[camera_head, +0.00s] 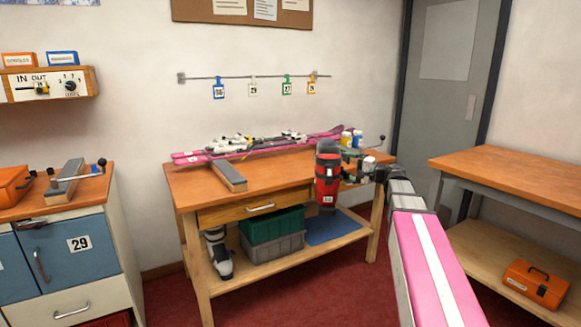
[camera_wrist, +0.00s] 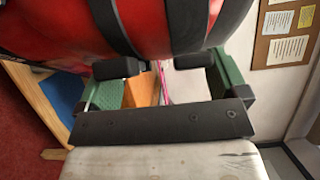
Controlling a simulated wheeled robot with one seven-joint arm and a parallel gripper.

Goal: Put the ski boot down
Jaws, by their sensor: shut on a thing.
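The ski boot (camera_head: 327,180) is red and black with a small white number label low on it. It hangs upright in front of the right part of the wooden bench (camera_head: 185,183), its lower end below the level of the bench top. My gripper (camera_head: 345,165) is shut on the boot from the right. In the wrist view the red boot (camera_wrist: 60,40) with black bands fills the top, and the two dark pads of my gripper (camera_wrist: 156,66) press against it. The boot's far side is hidden.
Pink skis (camera_head: 200,155) and a grey block (camera_head: 229,176) lie on the bench, with small bottles (camera_head: 346,138) at its right. The lower shelf holds a white and dark boot (camera_head: 219,255), stacked crates (camera_head: 273,238) and a blue mat (camera_head: 330,227). The right table (camera_head: 520,170) has a bare top.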

